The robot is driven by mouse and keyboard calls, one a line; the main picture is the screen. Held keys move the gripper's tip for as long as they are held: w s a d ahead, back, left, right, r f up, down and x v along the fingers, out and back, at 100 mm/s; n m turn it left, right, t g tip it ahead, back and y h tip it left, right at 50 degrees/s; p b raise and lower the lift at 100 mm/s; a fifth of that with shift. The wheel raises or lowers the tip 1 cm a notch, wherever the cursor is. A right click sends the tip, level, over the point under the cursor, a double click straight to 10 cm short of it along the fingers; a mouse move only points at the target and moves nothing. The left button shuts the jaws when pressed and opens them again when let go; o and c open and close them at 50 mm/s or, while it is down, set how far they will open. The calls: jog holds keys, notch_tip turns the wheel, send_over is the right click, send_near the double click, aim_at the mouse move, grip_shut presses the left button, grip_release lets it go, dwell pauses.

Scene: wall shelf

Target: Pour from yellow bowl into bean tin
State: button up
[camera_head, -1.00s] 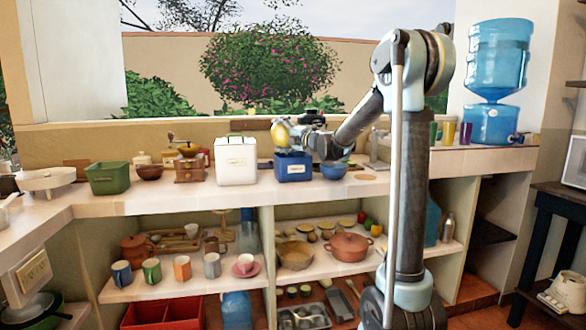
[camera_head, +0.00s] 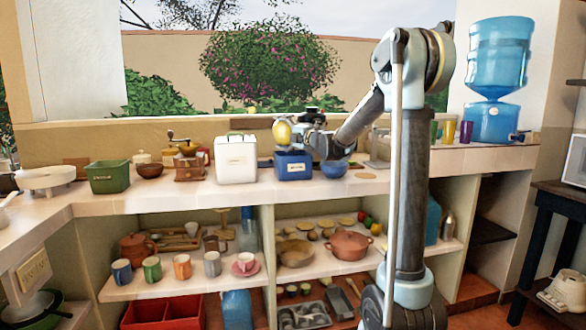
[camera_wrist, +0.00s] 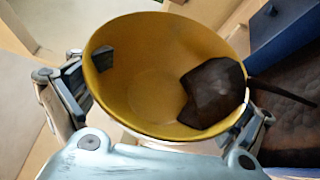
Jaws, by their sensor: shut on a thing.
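My gripper (camera_head: 288,134) is shut on the rim of the yellow bowl (camera_head: 282,132). It holds the bowl tipped on its side, above and slightly left of the blue tin (camera_head: 294,166). Labels on the tins are too small to read, so I cannot tell which is the bean tin. In the wrist view the yellow bowl (camera_wrist: 150,50) fills the middle, its mouth toward the camera, with a finger at each side. A dark brown angular shape (camera_wrist: 213,92) shows at its right inner side; I cannot tell what it is. A blue side (camera_wrist: 285,25) shows at upper right.
A white tin (camera_head: 236,162) stands left of the blue tin and a green tin (camera_head: 109,177) farther left. A coffee grinder (camera_head: 188,165) stands between them. A blue bowl (camera_head: 334,170) is close to the blue tin's right. Cups and pots fill the shelf below.

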jog(key=shift+w+d+r+m+t+p, duration=0.25)
jog(key=shift+d+m+p, duration=0.2)
jog(key=shift+m, duration=0.25)
jog(key=shift+w+d+r+m+t+p, duration=0.2)
jog(key=shift+d+m+t+p, duration=0.15)
jog(key=shift+m, duration=0.35)
dwell(1.1)
